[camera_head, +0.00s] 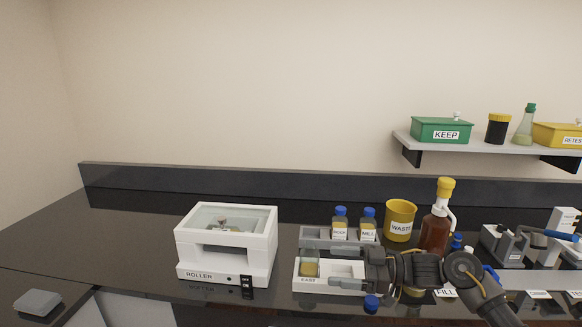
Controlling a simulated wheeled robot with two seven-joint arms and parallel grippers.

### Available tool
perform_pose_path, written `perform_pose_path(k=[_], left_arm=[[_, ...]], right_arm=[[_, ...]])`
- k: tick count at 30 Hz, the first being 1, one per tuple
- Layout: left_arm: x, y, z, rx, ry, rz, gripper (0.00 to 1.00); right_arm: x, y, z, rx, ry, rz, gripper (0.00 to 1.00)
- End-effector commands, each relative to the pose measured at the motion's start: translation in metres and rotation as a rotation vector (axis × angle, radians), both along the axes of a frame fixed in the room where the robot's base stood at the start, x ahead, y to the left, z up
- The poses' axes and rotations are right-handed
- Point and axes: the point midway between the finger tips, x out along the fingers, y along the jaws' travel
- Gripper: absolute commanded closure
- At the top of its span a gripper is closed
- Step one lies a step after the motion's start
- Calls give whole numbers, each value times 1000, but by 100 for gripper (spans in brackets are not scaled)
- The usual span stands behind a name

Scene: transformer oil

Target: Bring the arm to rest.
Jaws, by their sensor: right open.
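My right gripper (336,275) reaches in from the right, its fingers pointing left over a white tray (297,282). The fingers are apart with nothing seen between them. A small jar (310,266) with yellowish contents stands at the left end of that tray, just left of the fingertips; I cannot tell whether they touch it. My right wrist and forearm hide the tray's right end and part of the FILL label (446,293). My left gripper is not in view.
A white ROLLER box (228,260) stands to the left. Behind the gripper are two blue-capped bottles (340,222), a yellow WASTE cup (400,220) and a brown bottle (435,232). A blue cap (371,303) shows below the gripper.

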Motion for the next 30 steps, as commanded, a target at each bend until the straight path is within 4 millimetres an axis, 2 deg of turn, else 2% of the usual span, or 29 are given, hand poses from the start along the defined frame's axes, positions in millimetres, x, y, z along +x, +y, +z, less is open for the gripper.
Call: perform_pose_path(k=[6, 11, 14, 17, 20, 23, 24, 27, 30], left_arm=[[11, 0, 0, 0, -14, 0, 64], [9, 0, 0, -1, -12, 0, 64], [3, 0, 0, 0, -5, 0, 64], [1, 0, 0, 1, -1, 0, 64], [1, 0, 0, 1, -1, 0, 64], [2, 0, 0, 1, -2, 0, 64], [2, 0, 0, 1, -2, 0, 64], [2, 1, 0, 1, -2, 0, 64], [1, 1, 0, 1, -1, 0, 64]], right_arm=[[-7, 19, -42, -48, -39, -109, 18], [-15, 31, -79, -101, -62, -241, 18], [-25, 34, -105, -145, -62, -355, 18], [-45, 28, -138, -214, -31, -510, 18], [-77, 6, -174, -319, 57, -702, 18], [-126, -27, -209, -452, 204, -873, 18], [-148, -41, -221, -504, 271, -929, 18], [-197, -69, -241, -613, 420, -1016, 18], [-236, -87, -253, -689, 537, -1061, 18]])
